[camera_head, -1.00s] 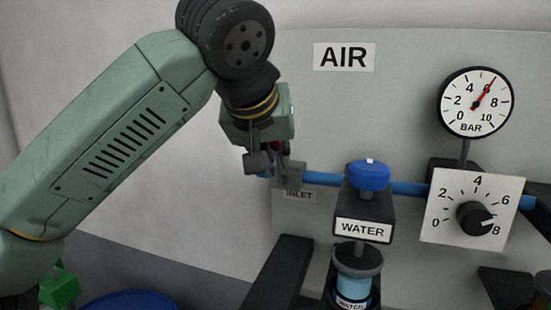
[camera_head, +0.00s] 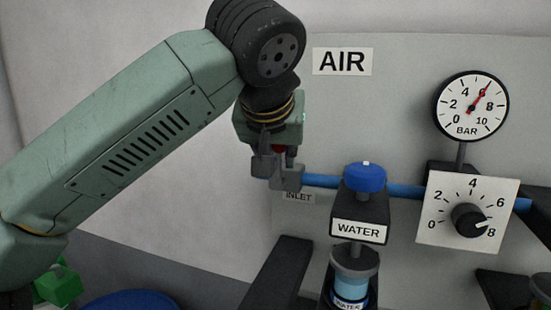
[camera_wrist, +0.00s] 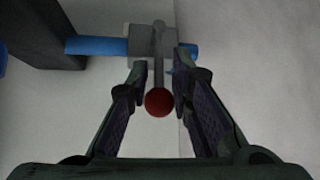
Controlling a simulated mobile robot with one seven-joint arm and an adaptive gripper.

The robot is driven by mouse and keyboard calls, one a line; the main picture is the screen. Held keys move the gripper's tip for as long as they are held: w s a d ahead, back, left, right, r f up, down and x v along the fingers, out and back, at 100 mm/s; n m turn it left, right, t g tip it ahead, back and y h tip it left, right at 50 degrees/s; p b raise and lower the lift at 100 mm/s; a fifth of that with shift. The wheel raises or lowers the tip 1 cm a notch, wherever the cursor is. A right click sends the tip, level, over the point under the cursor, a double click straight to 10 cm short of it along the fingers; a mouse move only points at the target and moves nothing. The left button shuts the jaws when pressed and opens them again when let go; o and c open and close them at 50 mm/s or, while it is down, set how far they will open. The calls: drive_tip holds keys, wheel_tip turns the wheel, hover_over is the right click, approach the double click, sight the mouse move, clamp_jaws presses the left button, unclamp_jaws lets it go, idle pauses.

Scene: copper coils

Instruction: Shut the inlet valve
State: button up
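The inlet valve shows in the wrist view as a grey body (camera_wrist: 141,45) on the blue pipe, with a grey lever ending in a red ball (camera_wrist: 158,102). The lever stands across the pipe in that view. My gripper (camera_wrist: 160,75) is open, its two fingers on either side of the lever, with a visible gap around the red ball. In the head view my gripper (camera_head: 278,178) is at the left end of the blue pipe (camera_head: 322,180) and hides most of the valve. The INLET label (camera_head: 299,197) is just below, partly covered.
Right of the valve are a WATER unit with a blue knob (camera_head: 365,177), a dial plate (camera_head: 467,212) with its pointer near 8, and a pressure gauge (camera_head: 470,105) reading about 6. A dark bracket (camera_head: 277,272) juts out below. The wall at left is clear.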

drive_tip(key=shift+o, duration=0.6)
drive_tip(key=shift+d, duration=0.2)
drive_tip(key=shift+a+f, duration=0.1)
drive_tip(key=shift+s, duration=0.15)
drive_tip(key=v, duration=1.2)
